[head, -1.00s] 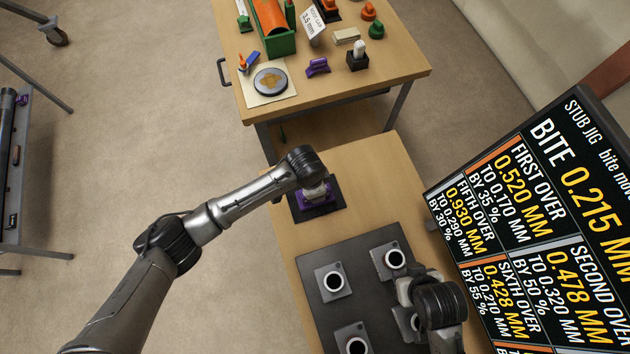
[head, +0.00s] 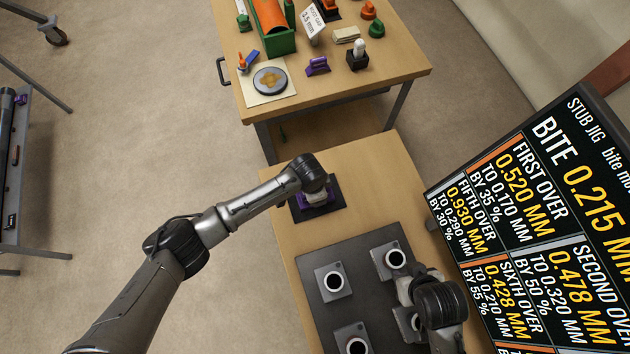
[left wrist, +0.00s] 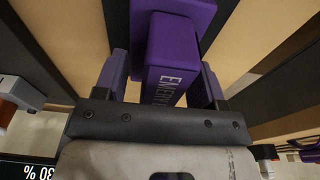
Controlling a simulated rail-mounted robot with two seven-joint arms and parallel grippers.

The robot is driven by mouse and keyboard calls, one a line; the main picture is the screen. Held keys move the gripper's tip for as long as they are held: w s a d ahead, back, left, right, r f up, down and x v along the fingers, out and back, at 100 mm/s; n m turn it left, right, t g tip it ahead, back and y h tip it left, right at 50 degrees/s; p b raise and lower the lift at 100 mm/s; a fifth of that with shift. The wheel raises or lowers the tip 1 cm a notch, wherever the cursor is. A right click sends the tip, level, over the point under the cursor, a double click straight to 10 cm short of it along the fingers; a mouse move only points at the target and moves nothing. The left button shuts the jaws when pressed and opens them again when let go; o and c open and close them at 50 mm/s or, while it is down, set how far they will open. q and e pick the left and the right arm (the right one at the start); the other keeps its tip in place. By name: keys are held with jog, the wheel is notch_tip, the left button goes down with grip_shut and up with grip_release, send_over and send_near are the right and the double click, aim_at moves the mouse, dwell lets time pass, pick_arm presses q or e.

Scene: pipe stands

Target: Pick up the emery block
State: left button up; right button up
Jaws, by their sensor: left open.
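The purple emery block (left wrist: 180,65), with white lettering partly cut off, fills the upper middle of the left wrist view. In the head view only some purple (head: 325,206) shows beneath my left gripper (head: 315,197), on a dark mat on the near table. In the left wrist view my left gripper (left wrist: 162,85) is open, with a finger on either side of the block; I cannot tell whether they touch it. My right gripper (head: 405,290) is over the dark plate of stubs, its fingers hidden by the wrist.
The dark plate (head: 355,292) carries several square stub holders. A black display board (head: 540,210) stands at the right. The back table (head: 400,75) holds a green crate (head: 277,42), a purple piece (head: 318,66) and other small items.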

pick_arm(q)
jog(key=shift+f, duration=0.15)
jog(key=shift+c, duration=0.3)
jog(key=c, duration=1)
